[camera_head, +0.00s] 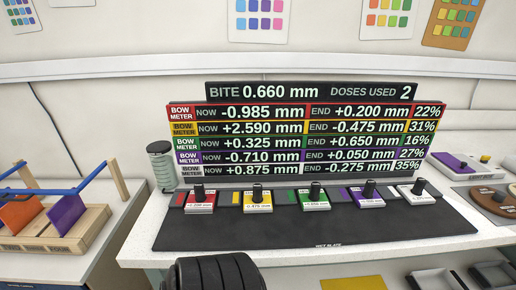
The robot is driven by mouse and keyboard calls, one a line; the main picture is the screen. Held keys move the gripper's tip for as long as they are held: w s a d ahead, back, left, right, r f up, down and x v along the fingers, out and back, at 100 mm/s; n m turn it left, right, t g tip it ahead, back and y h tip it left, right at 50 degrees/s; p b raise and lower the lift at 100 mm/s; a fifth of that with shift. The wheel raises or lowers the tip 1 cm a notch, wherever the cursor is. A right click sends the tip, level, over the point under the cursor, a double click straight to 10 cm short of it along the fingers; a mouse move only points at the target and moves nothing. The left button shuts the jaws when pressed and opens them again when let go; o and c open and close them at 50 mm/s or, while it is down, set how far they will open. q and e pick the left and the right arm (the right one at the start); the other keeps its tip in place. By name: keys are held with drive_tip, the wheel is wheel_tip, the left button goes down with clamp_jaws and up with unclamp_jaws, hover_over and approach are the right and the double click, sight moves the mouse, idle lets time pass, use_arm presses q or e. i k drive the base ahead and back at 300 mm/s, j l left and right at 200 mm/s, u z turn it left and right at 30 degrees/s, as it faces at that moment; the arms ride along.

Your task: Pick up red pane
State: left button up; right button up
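A red pane (20,213) leans in the wooden rack (75,242) at the far left, under a blue bar. A purple pane (67,214) leans beside it on its right. A red block (200,207) with a black knob and a label sits at the left of the row on the black mat (310,236). A small red chip (180,199) lies just left of that block.
A meter board (300,140) stands behind the row of yellow, green, purple and white knobbed blocks. A pale jar (162,166) stands at its left. The mat's front is clear.

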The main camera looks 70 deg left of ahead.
sight(199, 200)
drive_tip(key=u, duration=2.75)
